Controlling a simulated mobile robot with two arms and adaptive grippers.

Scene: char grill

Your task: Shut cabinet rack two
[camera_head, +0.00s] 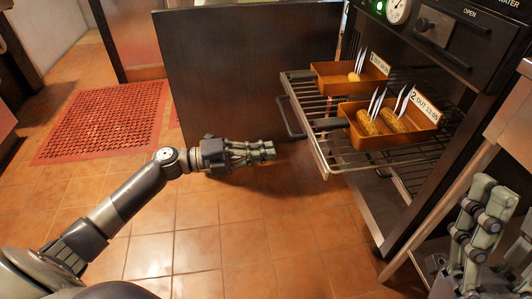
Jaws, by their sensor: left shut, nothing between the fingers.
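A wire rack (350,160) sticks out to the left from the dark cabinet (440,190). It carries an orange-brown tray (375,141) with several sausage-like pieces and a card marked 2. Behind it is a similar tray (336,86) with a card marked 1. A dark handle (291,117) shows at the rack's left side. I cannot tell which rack is number two. My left gripper (270,152) is shut and empty, left of the rack and apart from it. My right gripper (487,205) points up at the lower right; its jaw state is unclear.
A large dark panel (235,75) stands behind the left gripper, reaching toward the rack. A red perforated mat (100,122) lies on the tiled floor (220,250). The floor in front of the cabinet is clear. A metal counter edge (515,110) stands at the right.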

